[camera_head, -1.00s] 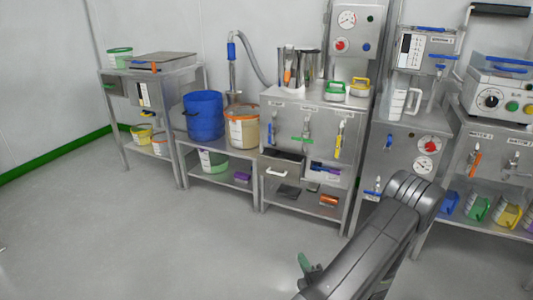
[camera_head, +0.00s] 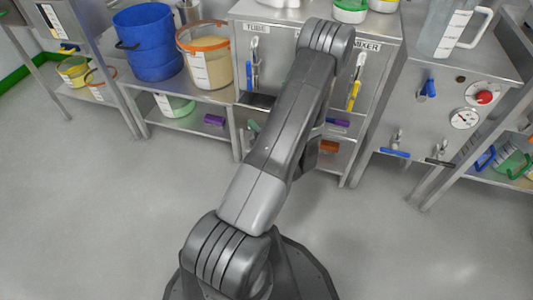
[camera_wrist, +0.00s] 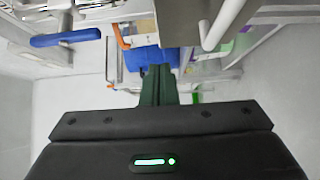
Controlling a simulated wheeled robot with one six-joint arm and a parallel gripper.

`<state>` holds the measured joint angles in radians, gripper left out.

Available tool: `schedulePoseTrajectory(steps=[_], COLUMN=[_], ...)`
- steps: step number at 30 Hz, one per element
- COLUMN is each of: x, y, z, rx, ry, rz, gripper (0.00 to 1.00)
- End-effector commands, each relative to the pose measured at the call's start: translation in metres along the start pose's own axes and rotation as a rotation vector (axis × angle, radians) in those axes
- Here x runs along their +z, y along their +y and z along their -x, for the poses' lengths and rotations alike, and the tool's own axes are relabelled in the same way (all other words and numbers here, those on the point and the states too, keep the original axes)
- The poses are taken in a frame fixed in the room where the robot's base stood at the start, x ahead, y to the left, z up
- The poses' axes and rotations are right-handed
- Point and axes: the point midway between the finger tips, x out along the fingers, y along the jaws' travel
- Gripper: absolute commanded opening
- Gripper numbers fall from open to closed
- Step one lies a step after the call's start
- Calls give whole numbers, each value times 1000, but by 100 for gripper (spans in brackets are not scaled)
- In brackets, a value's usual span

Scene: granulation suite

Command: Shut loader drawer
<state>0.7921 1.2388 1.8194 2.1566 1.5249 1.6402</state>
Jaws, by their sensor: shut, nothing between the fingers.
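The drawer of the steel cabinet (camera_head: 283,20) is mostly hidden behind my arm in the head view. Only a dark strip (camera_head: 257,100) shows below the blue-handled valve on the left. I cannot tell there how far it stands out. My gripper (camera_wrist: 158,72) shows in the wrist view, its dark green fingers together and empty. In the head view it is hidden behind my arm. A grey panel and a pale bar handle (camera_wrist: 207,36) lie ahead and right of the fingertips; I cannot tell whether they belong to the drawer. I see no clear contact.
A blue bucket (camera_head: 145,45) and an orange-rimmed bucket (camera_head: 206,62) stand left of the cabinet. Valve levers, blue (camera_head: 254,48) and yellow (camera_head: 354,95), stick out from its front. A gauge panel (camera_head: 464,119) is at right. The floor in front is clear.

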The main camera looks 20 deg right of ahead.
Motion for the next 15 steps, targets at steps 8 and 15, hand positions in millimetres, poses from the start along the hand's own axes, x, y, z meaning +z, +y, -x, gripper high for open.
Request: schedulePoseTrajectory(steps=[8, 15], x=[18, 28], y=[-2, 0], z=[-39, -48], rx=[2, 0], ry=[0, 0], rz=[2, 1], gripper=[0, 0])
